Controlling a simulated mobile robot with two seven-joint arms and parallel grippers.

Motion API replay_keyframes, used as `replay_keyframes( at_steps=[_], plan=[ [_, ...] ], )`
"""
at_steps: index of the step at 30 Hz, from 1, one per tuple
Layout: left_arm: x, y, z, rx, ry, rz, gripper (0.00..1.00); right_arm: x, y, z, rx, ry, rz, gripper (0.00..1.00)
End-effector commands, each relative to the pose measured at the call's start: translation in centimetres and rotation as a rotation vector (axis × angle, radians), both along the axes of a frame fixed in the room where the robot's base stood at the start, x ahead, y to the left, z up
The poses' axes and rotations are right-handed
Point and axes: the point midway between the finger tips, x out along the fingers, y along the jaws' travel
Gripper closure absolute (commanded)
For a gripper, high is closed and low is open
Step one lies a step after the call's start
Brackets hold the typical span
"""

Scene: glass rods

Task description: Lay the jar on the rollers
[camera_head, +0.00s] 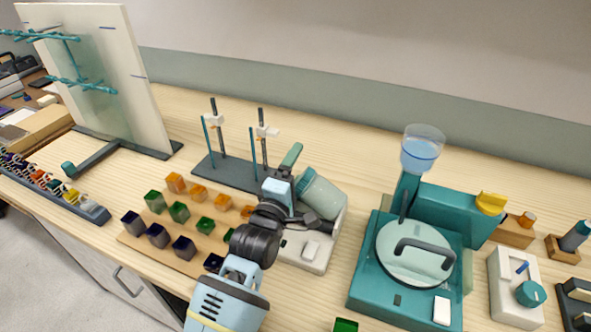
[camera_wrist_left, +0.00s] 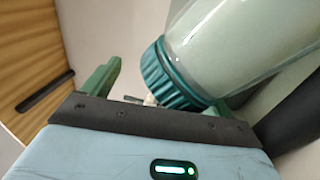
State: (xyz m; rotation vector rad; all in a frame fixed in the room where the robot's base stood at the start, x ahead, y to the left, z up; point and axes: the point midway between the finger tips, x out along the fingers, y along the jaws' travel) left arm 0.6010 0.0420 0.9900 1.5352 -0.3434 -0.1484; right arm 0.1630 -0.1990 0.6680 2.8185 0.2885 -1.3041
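The jar (camera_head: 322,197) is pale and translucent with a ribbed teal lid (camera_head: 305,181). It lies on its side over the white roller unit (camera_head: 312,252) in the head view. The rollers under it are mostly hidden, so its exact contact with them cannot be told. My left gripper (camera_head: 296,183) is at the lid end. In the left wrist view, the jar's lid (camera_wrist_left: 172,76) is near the gripper's mouth (camera_wrist_left: 165,88). The green fingers are spread, with a clear gap between the left finger and the lid. My right gripper is not in view.
A rack with two rods (camera_head: 228,172) stands just behind my left gripper. A tray of coloured cubes (camera_head: 180,236) is to the left. A large teal machine (camera_head: 376,290) with a round lid stands to the right. A white panel (camera_head: 120,80) stands at the far left.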

Motion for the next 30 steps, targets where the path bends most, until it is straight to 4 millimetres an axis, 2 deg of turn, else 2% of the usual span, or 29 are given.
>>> replay_keyframes(
  at_steps=[1, 11, 24, 30],
  plan=[
    [-0.1, 0.0, -0.8, 0.002, 0.016, -0.001, 0.13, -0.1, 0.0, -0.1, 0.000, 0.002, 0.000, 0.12],
    [-0.5, 0.1, -1.2, 0.005, 0.022, -0.001, 0.13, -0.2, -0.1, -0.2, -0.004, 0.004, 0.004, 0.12],
    [-6.1, 2.0, -1.3, 0.003, 0.009, -0.001, 0.13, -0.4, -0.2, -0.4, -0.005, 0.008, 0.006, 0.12],
    [-7.4, 2.4, -1.1, 0.001, 0.002, 0.000, 0.13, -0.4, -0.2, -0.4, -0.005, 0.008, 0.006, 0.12]
  ],
)
